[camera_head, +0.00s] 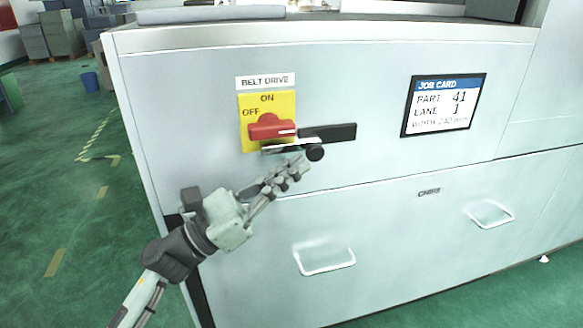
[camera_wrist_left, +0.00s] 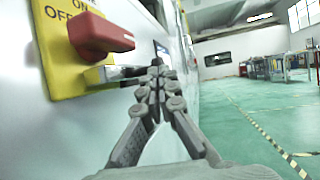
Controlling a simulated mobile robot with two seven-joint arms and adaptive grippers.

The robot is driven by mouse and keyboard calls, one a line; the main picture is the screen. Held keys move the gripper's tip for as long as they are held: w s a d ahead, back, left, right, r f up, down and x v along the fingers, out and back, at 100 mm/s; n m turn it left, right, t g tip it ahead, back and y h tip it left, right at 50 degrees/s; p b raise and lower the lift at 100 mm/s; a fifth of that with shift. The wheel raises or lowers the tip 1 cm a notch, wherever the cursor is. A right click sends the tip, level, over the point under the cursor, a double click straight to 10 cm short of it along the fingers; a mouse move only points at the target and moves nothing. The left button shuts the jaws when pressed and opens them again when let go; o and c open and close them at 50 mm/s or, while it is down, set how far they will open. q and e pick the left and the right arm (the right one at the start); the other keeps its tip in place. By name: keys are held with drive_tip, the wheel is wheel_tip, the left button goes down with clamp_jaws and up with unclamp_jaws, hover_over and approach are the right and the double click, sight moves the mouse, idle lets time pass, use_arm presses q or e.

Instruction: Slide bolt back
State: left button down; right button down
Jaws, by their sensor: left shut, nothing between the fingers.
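The bolt (camera_head: 284,147) is a bright metal bar with a round black knob (camera_head: 315,153) at its right end, in front of a black block (camera_head: 335,132) on the cabinet face. It lies just under the red switch handle (camera_head: 271,127) on the yellow ON/OFF plate (camera_head: 247,112). The bolt also shows in the left wrist view (camera_wrist_left: 120,73), below the red handle (camera_wrist_left: 100,33). My left gripper (camera_head: 300,163) is shut and empty, its tips just below and left of the knob. Whether they touch it I cannot tell. In the wrist view the fingers hide the knob. My right gripper is not in view.
A job card (camera_head: 443,104) hangs to the right on the cabinet. Below are drawers with wire handles (camera_head: 326,262) that stand out from the face. Green floor (camera_head: 60,200) lies open to the left.

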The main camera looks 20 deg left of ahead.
use_arm(q)
drive_tip(key=d, duration=0.1)
drive_tip(key=w+d, duration=0.2)
drive_tip(key=shift+w+d, duration=0.25)
drive_tip(key=shift+d, duration=0.1)
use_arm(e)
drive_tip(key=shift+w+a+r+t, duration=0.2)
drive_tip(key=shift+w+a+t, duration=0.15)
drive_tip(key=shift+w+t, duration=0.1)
